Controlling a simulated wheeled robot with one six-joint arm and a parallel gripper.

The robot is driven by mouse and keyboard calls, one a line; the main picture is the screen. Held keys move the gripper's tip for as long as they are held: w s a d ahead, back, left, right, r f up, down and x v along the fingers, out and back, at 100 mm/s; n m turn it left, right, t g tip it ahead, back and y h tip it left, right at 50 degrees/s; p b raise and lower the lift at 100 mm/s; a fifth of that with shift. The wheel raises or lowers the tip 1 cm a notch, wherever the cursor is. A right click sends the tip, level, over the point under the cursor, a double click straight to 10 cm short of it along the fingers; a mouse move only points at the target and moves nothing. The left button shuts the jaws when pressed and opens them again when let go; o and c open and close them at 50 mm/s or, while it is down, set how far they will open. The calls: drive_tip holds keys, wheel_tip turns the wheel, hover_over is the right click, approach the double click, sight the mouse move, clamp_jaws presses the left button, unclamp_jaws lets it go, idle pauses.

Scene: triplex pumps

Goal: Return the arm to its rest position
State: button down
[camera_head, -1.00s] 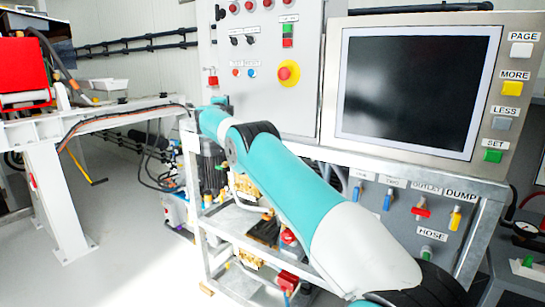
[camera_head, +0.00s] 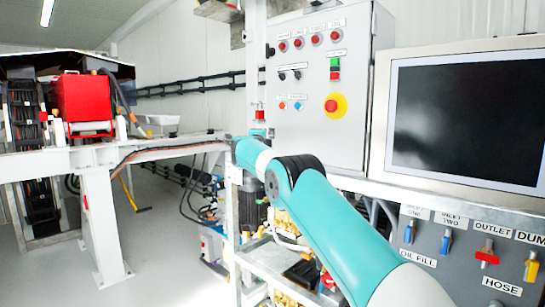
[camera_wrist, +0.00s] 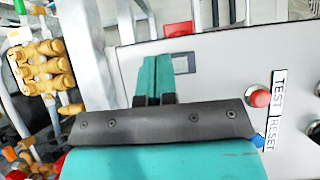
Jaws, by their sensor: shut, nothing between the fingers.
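My arm (camera_head: 335,225) reaches from the lower right of the head view toward the control cabinet, bent at a dark joint. Its far end is by the cabinet's lower left edge, and my fingers cannot be made out there. In the wrist view my gripper (camera_wrist: 155,65) shows two teal fingers pressed together, with nothing between them. They lie in front of the pale cabinet face. A red TEST button (camera_wrist: 260,98) and a blue RESET button (camera_wrist: 258,140) are to their right, apart from the fingers.
The control cabinet (camera_head: 305,150) and the screen (camera_head: 465,120) stand close beyond my arm. A valve panel (camera_head: 460,255) is at lower right. A white beam frame (camera_head: 100,215) is at left. Brass fittings (camera_wrist: 45,70) show in the wrist view. Grey floor (camera_head: 165,240) is clear at left.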

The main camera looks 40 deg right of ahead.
drive_tip(key=s+a+f+n+y+b, duration=0.1)
drive_tip(key=s+a+n+y, duration=0.15)
drive_tip(key=a, duration=0.55)
drive_tip(key=s+a+f+n+y, duration=0.1)
drive_tip(key=s+a+n+y, duration=0.2)
drive_tip(key=a, duration=0.4)
drive_tip(key=s+a+n+y+b, duration=0.1)
drive_tip(key=a+n+y, duration=0.1)
drive_tip(key=a+n, duration=0.45)
drive_tip(key=s+a+f+n+g+y, duration=0.3)
drive_tip(key=s+a+f+n+y, duration=0.15)
drive_tip(key=s+a, duration=0.55)
drive_tip(key=s+a+f+n+g+y, duration=0.1)
drive_tip(key=s+a+f+n+g, duration=0.35)
drive_tip(key=s, duration=0.85)
drive_tip(key=s+a+f+n+g+y, duration=0.2)
drive_tip(key=s+n, duration=0.5)
drive_tip(key=s, duration=0.6)
drive_tip(key=s+a+f+n+g+y, duration=0.1)
drive_tip(key=s+a+f+n+g, duration=0.4)
drive_tip(key=s, duration=0.9)
wheel_tip(320, 180, up, 15)
drive_tip(key=d+t+p, duration=0.1)
drive_tip(key=d+p, duration=0.1)
drive_tip(key=p, duration=1.2)
drive_tip(key=shift+d+n, duration=0.2)
drive_tip(key=shift+n, duration=0.2)
